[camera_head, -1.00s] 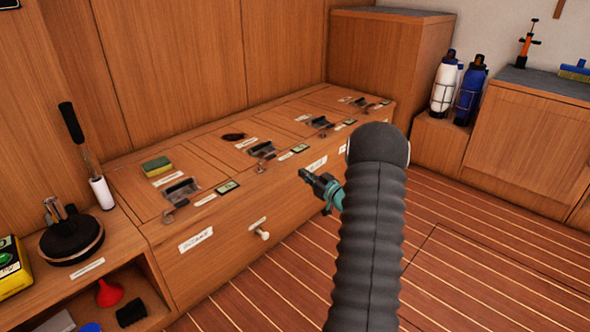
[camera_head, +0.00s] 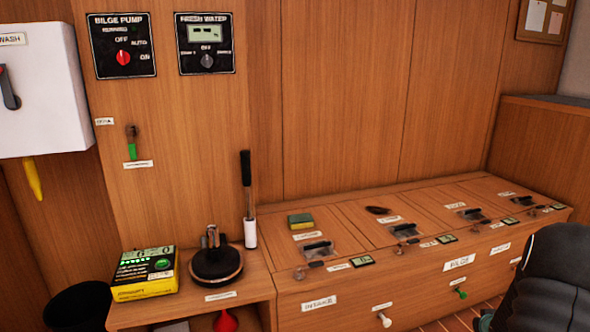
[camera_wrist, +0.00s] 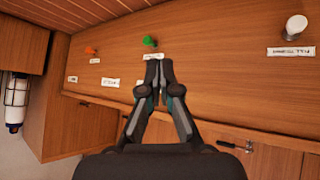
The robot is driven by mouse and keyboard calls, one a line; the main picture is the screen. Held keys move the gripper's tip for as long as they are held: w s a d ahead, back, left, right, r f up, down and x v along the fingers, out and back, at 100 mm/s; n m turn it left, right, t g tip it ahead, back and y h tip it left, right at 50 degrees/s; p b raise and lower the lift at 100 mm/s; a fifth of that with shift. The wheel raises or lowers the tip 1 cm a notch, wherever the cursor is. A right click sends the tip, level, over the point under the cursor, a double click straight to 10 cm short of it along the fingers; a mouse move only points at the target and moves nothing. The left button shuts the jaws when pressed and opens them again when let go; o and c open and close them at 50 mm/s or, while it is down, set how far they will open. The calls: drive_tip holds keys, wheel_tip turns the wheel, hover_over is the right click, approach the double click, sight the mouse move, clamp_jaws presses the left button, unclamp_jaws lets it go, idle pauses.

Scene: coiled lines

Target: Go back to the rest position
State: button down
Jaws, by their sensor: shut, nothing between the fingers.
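My gripper (camera_wrist: 159,75) is shut and empty in the wrist view. Its fingertips point at the wooden bench front and show just below a green knob (camera_wrist: 150,41); I cannot tell how far they are from it. In the head view my dark arm fills the lower right corner, and the gripper is mostly hidden or out of frame there. The green knob also shows in the head view (camera_head: 460,293), on the bench front left of my arm.
The wooden bench (camera_head: 345,282) carries several latched lids, a green-yellow sponge (camera_head: 300,221) and a white knob (camera_head: 384,318). A round black pump (camera_head: 216,268) and a yellow box (camera_head: 146,274) stand at left. A white bottle (camera_wrist: 16,95) shows in the wrist view.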

drive_tip(key=s+a+r+g+y+p, duration=0.1)
drive_tip(key=s+a+r+p, duration=0.2)
drive_tip(key=s+a+r, duration=0.6)
drive_tip(key=s+a+r+n+g+y+p, duration=0.1)
drive_tip(key=s+a+r+p, duration=0.1)
drive_tip(key=s+a+r, duration=0.7)
drive_tip(key=s+a+r+n+y+p, duration=0.1)
drive_tip(key=s+a+r+p, duration=0.2)
drive_tip(key=s+a+r, duration=0.7)
drive_tip(key=a+r, duration=0.8)
drive_tip(key=a, duration=0.3)
drive_tip(key=shift+a+r+g+y+p, duration=0.25)
drive_tip(key=shift+a+g+y+p, duration=0.05)
drive_tip(key=shift+a+g+y, duration=0.1)
